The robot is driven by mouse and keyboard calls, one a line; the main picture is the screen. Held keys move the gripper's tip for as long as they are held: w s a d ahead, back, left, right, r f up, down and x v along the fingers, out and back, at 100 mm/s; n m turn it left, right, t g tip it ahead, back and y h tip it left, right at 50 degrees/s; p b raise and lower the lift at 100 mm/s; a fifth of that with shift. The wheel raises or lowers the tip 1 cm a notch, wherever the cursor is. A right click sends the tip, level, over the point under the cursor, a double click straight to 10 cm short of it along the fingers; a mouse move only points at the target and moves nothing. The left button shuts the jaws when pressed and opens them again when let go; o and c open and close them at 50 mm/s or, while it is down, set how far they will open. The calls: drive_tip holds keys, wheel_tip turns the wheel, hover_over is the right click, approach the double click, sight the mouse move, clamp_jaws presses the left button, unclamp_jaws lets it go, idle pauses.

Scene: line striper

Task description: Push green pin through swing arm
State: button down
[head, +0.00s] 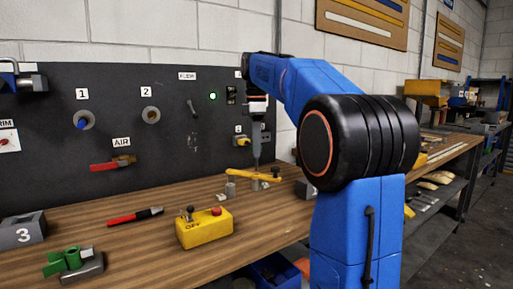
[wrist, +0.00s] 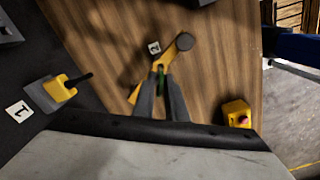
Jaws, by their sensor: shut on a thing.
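The yellow swing arm (head: 240,172) lies across short grey metal posts near the back of the bench. In the wrist view the swing arm (wrist: 168,57) runs diagonally, with a round dark grey knob (wrist: 185,41) at its upper end. My gripper (head: 257,168) points down over the swing arm. In the wrist view my gripper (wrist: 160,75) is shut on the green pin (wrist: 160,82), which shows as a green sliver between the fingers, right at the swing arm. The fingers hide most of the pin. I cannot tell how deep it sits in the arm.
A yellow control box (head: 204,228) with a red button, a red-handled tool (head: 135,215) and a green clamp-like part (head: 66,260) stand on the wooden bench. A dark panel (head: 150,75) with knobs and a lit green lamp rises behind. Bare wood lies between.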

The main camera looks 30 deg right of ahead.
sight(256, 162)
drive_tip(key=shift+f, duration=2.75)
idle(1.9)
drive_tip(key=c, duration=1.4)
unclamp_jaws()
drive_tip(key=shift+r, duration=3.45)
